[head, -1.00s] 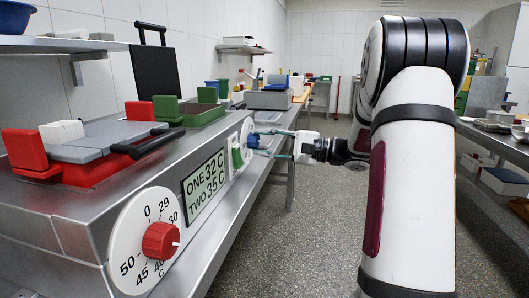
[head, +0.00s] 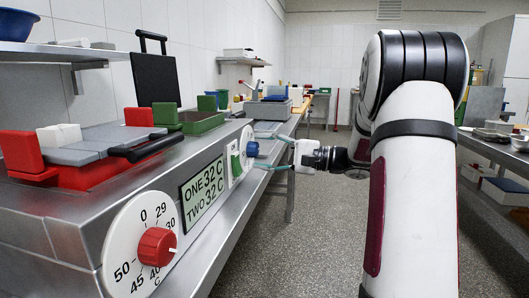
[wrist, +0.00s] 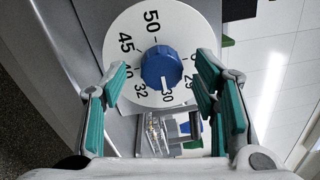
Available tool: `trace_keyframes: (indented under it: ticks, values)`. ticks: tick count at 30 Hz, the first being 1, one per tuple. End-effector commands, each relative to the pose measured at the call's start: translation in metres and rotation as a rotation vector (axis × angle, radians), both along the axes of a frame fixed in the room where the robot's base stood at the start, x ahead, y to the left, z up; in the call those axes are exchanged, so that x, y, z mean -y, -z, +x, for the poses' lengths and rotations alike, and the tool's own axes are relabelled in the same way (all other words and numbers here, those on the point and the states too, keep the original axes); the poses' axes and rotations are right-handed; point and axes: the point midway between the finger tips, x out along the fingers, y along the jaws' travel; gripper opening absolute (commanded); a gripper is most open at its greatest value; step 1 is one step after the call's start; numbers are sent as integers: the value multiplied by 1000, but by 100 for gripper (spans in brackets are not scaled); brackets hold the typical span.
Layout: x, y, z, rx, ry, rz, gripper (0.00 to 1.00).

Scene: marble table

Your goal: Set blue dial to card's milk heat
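The blue dial (head: 252,149) is on the far part of the machine's front. In the wrist view the blue dial (wrist: 160,70) sits on a white numbered disc, its white pointer near the 30 mark. My gripper (head: 264,151) is open in front of it, with teal fingers spread on either side of the knob and apart from it. The display (head: 203,194) reads ONE 32 C and TWO 32 C. I cannot make out a separate card with a milk heat.
A red dial (head: 157,247) on its own white disc is on the near part of the front. A green switch (head: 236,166) sits between the display and the blue dial. Red and green trays (head: 200,122) are on top.

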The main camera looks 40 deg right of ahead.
Motion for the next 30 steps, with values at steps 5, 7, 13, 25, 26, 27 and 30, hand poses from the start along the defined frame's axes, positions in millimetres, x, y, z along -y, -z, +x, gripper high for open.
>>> trace_keyframes:
  ticks: [5, 7, 13, 25, 26, 27, 30]
  values:
    - [0, -1, 0, 2, -1, 0, 55]
    - [1, -1, -1, 2, 0, 0, 55]
    - [14, 0, -17, 2, 3, 0, 55]
    - [61, 5, -78, 0, 3, 0, 55]
    - [64, 5, -80, 0, 2, 0, 55]
    - [66, 5, -84, 1, 1, 1, 55]
    - [71, 6, -91, 1, 1, 0, 55]
